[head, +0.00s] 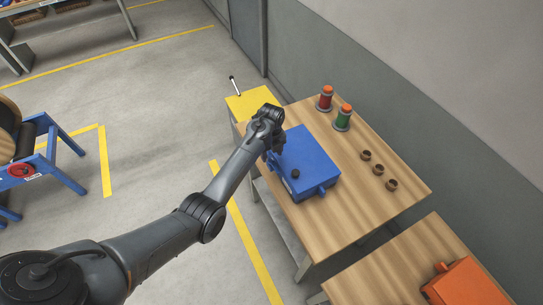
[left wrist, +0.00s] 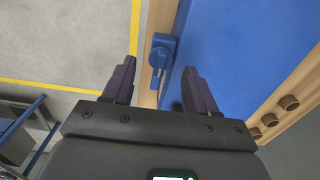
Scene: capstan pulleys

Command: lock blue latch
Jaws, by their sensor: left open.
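The blue box (head: 308,165) sits on the wooden table, with a black knob (head: 295,174) near its front edge. The blue latch (left wrist: 162,52) is at the box's edge in the left wrist view, with a rounded head and a narrow arm pointing back toward my gripper. My left gripper (left wrist: 159,64) is open, its two dark fingers on either side of the latch in the picture; I cannot tell if they touch it. In the head view my left gripper (head: 271,150) is at the box's left edge and hides this latch. My right gripper is not in view.
A red spool (head: 325,98) and a green spool (head: 343,118) stand behind the box. Several brown rings (head: 378,169) lie to its right. A yellow surface (head: 250,103) adjoins the table's far left. An orange box (head: 460,284) is on another table at the lower right.

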